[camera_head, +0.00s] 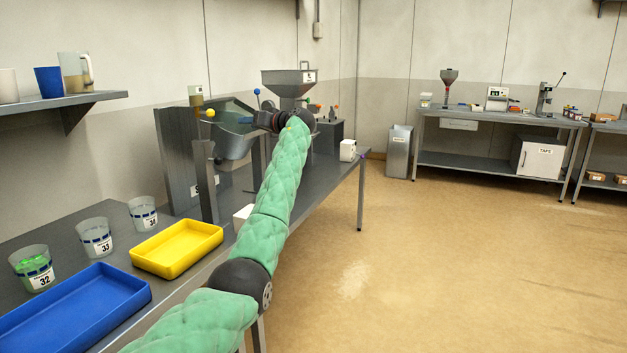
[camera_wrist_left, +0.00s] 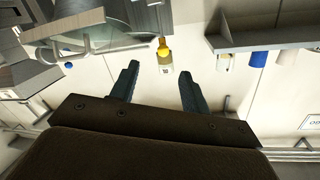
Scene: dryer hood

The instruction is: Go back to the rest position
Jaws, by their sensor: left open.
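My left arm, padded in green, reaches in from the bottom of the head view over the bench. Its dark left gripper (camera_head: 255,119) is beside the grey hood machine (camera_head: 177,160), pointing left. In the left wrist view, which looks upside down, the two fingers of the left gripper (camera_wrist_left: 160,82) are spread apart with nothing held between them. A yellow knob (camera_wrist_left: 163,44) and a small labelled cup (camera_wrist_left: 166,65) show beyond the fingertips. The gripper's exact distance from the machine cannot be told. My right gripper is in neither view.
The bench holds a yellow tray (camera_head: 153,268), a blue tray (camera_head: 22,346) and several numbered cups (camera_head: 95,237). A hopper (camera_head: 289,84) stands beyond the gripper. A wall shelf (camera_head: 50,104) is at the left. Open floor (camera_head: 440,260) lies to the right.

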